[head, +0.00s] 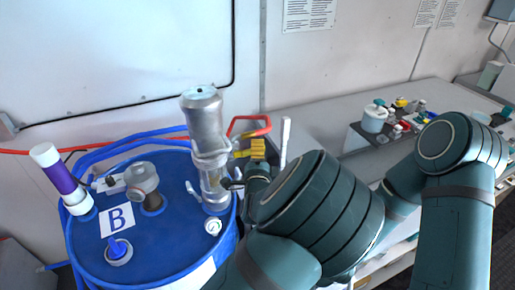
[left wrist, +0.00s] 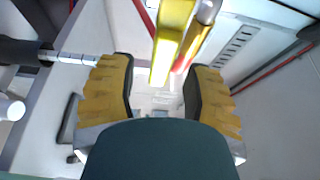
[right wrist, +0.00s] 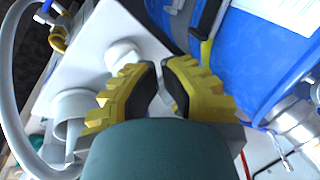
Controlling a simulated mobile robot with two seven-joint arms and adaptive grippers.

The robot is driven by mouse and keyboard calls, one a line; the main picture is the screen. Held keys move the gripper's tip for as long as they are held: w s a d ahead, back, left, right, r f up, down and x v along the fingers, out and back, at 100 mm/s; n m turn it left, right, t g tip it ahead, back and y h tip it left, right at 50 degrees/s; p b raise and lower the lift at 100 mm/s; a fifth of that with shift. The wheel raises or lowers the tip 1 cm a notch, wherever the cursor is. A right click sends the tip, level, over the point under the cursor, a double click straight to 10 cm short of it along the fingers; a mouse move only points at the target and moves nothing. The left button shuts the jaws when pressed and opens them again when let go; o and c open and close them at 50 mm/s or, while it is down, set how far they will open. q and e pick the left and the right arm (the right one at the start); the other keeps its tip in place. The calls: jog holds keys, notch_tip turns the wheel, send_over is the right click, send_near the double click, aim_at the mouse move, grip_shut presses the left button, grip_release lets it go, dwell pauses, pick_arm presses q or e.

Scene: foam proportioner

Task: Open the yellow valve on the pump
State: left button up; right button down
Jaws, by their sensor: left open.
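The pump (head: 205,130) is a silver cylinder with a clear lower part, standing on a blue drum (head: 165,255). The yellow valve handle (head: 240,154) sticks out to the pump's right, below a red and orange lever. In the left wrist view the yellow valve handle (left wrist: 170,48) comes in from the top, between and beyond the fingertips. My left gripper (head: 258,152) is open beside the handle; contact cannot be told. It also shows in the left wrist view (left wrist: 160,75). My right gripper (right wrist: 160,68) has only a narrow gap between its fingers and holds nothing visible.
The drum top carries a purple and white tube (head: 60,178), a grey fitting (head: 143,183) and a "B" label (head: 117,219). Blue hoses run behind. A bench (head: 320,115) with small bottles and a white pot (head: 374,119) stands at right. The wall is close behind.

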pick_arm(q)
jog(key=shift+w, duration=0.95)
pick_arm(e)
jog(key=shift+r, duration=0.1)
pick_arm(q)
grip_shut()
